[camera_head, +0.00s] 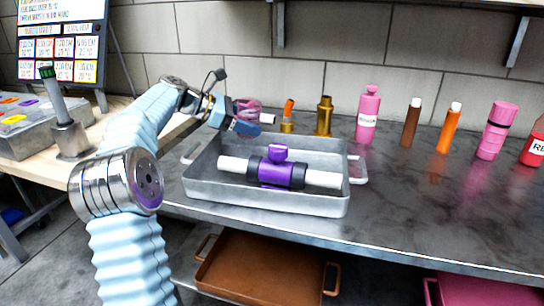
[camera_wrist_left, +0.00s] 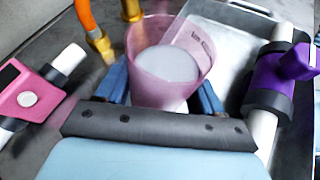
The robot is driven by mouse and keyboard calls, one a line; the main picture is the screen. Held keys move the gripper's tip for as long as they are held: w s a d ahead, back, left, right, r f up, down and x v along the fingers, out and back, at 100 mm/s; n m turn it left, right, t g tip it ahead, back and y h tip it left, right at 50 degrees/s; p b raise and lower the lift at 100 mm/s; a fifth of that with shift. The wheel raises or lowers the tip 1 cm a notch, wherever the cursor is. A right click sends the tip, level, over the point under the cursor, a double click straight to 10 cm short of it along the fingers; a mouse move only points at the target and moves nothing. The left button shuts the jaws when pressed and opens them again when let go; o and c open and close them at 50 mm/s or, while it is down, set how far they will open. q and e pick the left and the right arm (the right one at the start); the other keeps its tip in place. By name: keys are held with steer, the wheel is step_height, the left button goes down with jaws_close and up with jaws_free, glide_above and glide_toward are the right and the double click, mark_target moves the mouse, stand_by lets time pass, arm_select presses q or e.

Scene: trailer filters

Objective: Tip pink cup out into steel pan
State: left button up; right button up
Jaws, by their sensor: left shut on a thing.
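My left gripper (camera_head: 232,126) is shut on the pink cup (camera_wrist_left: 140,50), a translucent tumbler with a pale, flat surface inside. The wrist view looks down into its open mouth, and the blue fingers (camera_wrist_left: 115,82) sit at its sides. In the head view the gripper is at the back left corner of the steel pan (camera_head: 335,207); pink shows just behind it, but I cannot separate the cup there. The pan also shows in the wrist view (camera_wrist_left: 225,35), right of the cup. My right gripper is not in view.
A purple filter (camera_head: 282,173) with white pipe ends lies in the pan. A pink filter part (camera_wrist_left: 48,82) lies left of the cup in the wrist view. A brass fitting (camera_head: 324,118), a pink bottle (camera_head: 367,112) and several tubes stand behind.

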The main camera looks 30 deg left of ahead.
arm_select(q)
steer(key=shift+s+d+f+m+t+y, duration=0.15)
steer(key=shift+s+d+f+m+y, duration=0.05)
steer(key=shift+d+f+m+y, duration=0.4)
steer(key=shift+s+d+f+m+t+y, duration=0.2)
steer(key=shift+d+f+m+y, duration=0.15)
steer(key=shift+f, duration=0.3)
steer(key=shift+s+d+m+y, duration=0.25)
steer(key=shift+d+m+y, duration=0.15)
steer(key=shift+m+y, duration=0.15)
steer(key=shift+f+t+b, duration=0.1)
steer(key=shift+t+b, duration=0.15)
steer(key=shift+b, duration=0.2)
steer(key=shift+m+y+b, duration=0.4)
steer(key=shift+m+b, duration=0.1)
steer(key=shift+b, duration=0.5)
steer(key=shift+d, duration=0.1)
steer(key=shift+b, duration=0.45)
steer(key=shift+f+t+y+b, duration=0.1)
steer(key=shift+t+y+b, duration=0.2)
steer(key=shift+b, duration=0.05)
steer(key=shift+f+m+y+b, duration=0.15)
steer(key=shift+m+y+b, duration=0.15)
steer(key=shift+m+b, duration=0.35)
